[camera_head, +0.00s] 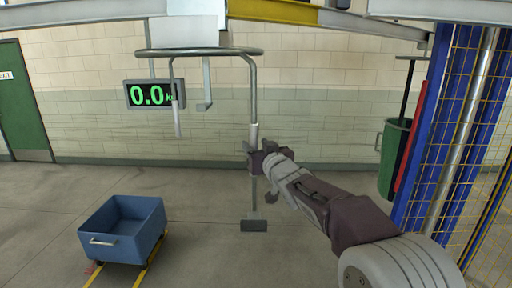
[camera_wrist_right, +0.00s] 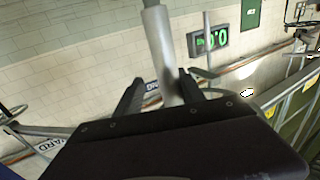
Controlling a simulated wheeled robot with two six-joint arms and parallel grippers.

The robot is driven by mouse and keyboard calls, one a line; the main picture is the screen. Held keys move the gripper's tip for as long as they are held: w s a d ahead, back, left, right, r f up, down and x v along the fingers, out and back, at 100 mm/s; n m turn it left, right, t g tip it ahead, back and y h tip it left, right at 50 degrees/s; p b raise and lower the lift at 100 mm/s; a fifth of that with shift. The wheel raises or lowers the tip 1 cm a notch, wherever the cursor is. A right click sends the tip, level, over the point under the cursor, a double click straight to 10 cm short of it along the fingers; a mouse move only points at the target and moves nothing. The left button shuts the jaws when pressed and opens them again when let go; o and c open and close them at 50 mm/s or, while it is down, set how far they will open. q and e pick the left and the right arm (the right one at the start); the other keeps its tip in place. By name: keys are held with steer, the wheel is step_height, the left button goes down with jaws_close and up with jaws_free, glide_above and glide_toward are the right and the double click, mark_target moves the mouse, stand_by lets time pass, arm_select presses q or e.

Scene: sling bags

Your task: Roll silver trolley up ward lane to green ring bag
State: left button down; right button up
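A pale silver block (camera_head: 195,32) hangs under the overhead rail, with a grey oval hoop (camera_head: 155,52) below it; it looks like the silver trolley. A long metal rod (camera_head: 254,92) with a pale sleeve hangs from the hoop's right side, ending in a dark foot plate. My right gripper (camera_head: 260,155) is at this rod, just below the sleeve. In the right wrist view the rod (camera_wrist_right: 160,45) passes between the two dark fingers, with a visible gap on the left side. A green ring bag cannot be made out. My left gripper is not in view.
A blue cart (camera_head: 125,232) stands on yellow floor lines at lower left. A scale display (camera_head: 155,94) reads 0.0. A green bin (camera_head: 393,157) and a blue post with yellow mesh (camera_head: 460,120) stand at right. The middle floor is clear.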

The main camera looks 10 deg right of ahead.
steer(key=shift+w+d+f, duration=0.1)
steer(key=shift+w, duration=0.05)
steer(key=shift+s+a, duration=0.2)
steer(key=shift+w+d, duration=0.15)
steer(key=shift+d, duration=0.05)
steer(key=shift+s, duration=0.25)
steer(key=s+b, duration=0.1)
steer(key=s, duration=0.7)
steer(key=shift+s+d, duration=0.25)
steer(key=shift+d, duration=0.2)
steer(key=shift+s, duration=0.1)
